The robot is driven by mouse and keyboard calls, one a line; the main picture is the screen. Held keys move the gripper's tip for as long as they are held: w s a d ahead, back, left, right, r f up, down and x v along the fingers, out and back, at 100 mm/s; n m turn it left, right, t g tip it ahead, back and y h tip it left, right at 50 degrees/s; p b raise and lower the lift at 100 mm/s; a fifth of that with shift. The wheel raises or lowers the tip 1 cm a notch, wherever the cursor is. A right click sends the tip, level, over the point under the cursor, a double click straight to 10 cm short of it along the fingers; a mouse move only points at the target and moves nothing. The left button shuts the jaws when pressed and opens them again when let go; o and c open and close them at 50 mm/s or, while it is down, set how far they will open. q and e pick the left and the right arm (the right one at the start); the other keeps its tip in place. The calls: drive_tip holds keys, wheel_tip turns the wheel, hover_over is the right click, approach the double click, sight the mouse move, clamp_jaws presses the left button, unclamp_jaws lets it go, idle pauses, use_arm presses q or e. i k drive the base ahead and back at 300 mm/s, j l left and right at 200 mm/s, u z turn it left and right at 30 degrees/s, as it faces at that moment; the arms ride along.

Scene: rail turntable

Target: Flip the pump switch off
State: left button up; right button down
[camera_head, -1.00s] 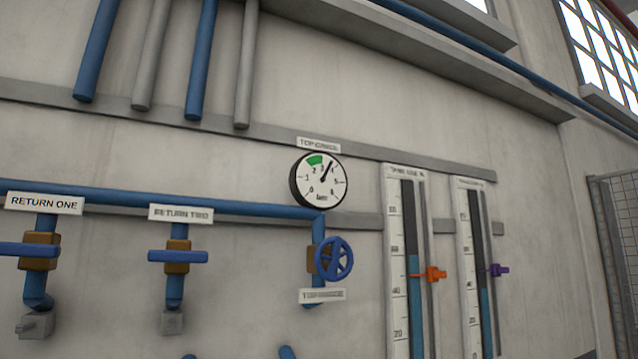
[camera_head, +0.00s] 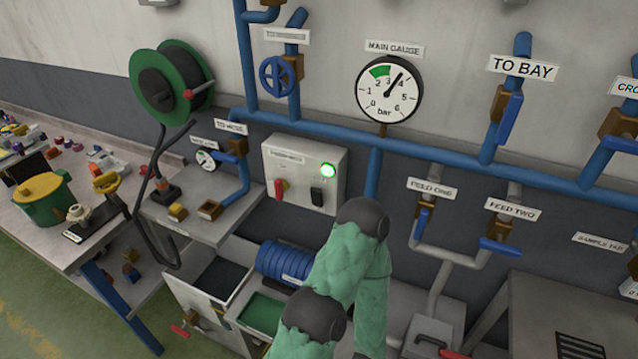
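A pale control box (camera_head: 300,155) is on the wall left of centre, under the blue pipe. The label on the box is too blurred to read, so I cannot tell which control is the pump switch. One of my green-sleeved arms rises from the bottom centre, right of and below the box. Neither gripper shows.
The main gauge (camera_head: 389,90) is above and right of the box. A green hose reel (camera_head: 171,82) is at the upper left. Below the box are a blue ribbed cylinder (camera_head: 285,262) and open drawers. A workbench (camera_head: 75,245) with several small items is at the left.

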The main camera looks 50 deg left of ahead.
sight(316, 193)
drive_tip(key=u, duration=1.6)
drive_tip(key=k+j, duration=0.05)
drive_tip(key=j, duration=0.05)
